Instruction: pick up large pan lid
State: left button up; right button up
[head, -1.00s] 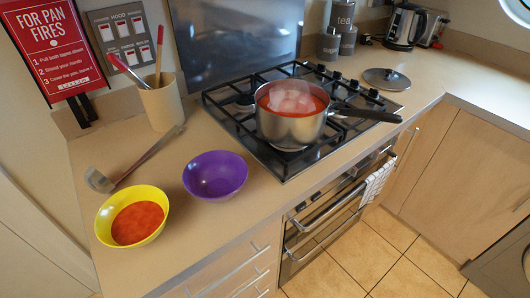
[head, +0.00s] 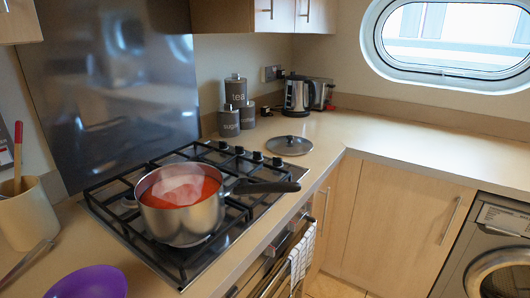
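The large pan lid (head: 290,146) lies flat on the worktop just right of the hob, with a dark knob on top and a metal rim. It is clear of other objects. A steel saucepan (head: 183,217) of steaming red soup stands on the hob to its left, its black handle pointing right, below the lid in the picture. Neither of my grippers shows in the head view.
The gas hob (head: 140,231) lies left of the lid. Grey canisters (head: 229,121), a kettle (head: 297,94) and a toaster (head: 322,95) stand behind it. A purple bowl (head: 88,284) and utensil pot (head: 27,215) are at left. The worktop (head: 400,145) to the right is bare.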

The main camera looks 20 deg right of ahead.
aim_at(289, 145)
jog(key=i+l+u, duration=0.25)
jog(key=l+u, duration=0.15)
jog(key=l, duration=0.5)
jog(key=i+l+u, duration=0.1)
jog(key=l+u, duration=0.3)
jog(key=l, duration=0.5)
jog(key=l+u, duration=0.4)
jog(key=l, duration=0.55)
jog(key=k+l+u, duration=0.2)
jog(key=l+u, duration=0.2)
jog(key=l, duration=0.55)
